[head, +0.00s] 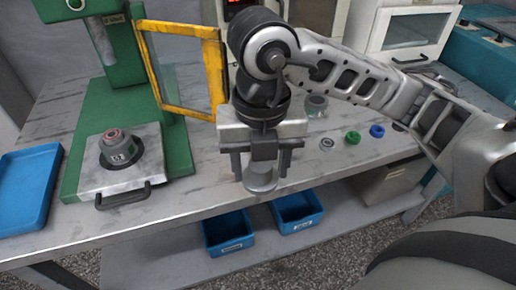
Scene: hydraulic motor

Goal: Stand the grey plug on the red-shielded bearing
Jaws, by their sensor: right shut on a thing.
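A dark housing (119,151) stands upright on the steel plate of the green press at the left. A reddish ring (113,134), which looks like the red-shielded bearing, shows at its top. My right gripper (261,164) points down near the middle of the bench's front edge, well to the right of the housing. It is shut on a grey round piece, the grey plug (261,181), whose lower part shows below the fingers. The gripper hides the plug's upper part. My left gripper is not in view.
The press's yellow guard frame (151,65) stands open between the housing and my right gripper. A green ring (352,137), a blue ring (377,131) and a silver ring (327,143) lie to the right. A blue tray (25,187) lies far left. Blue bins (228,243) sit below.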

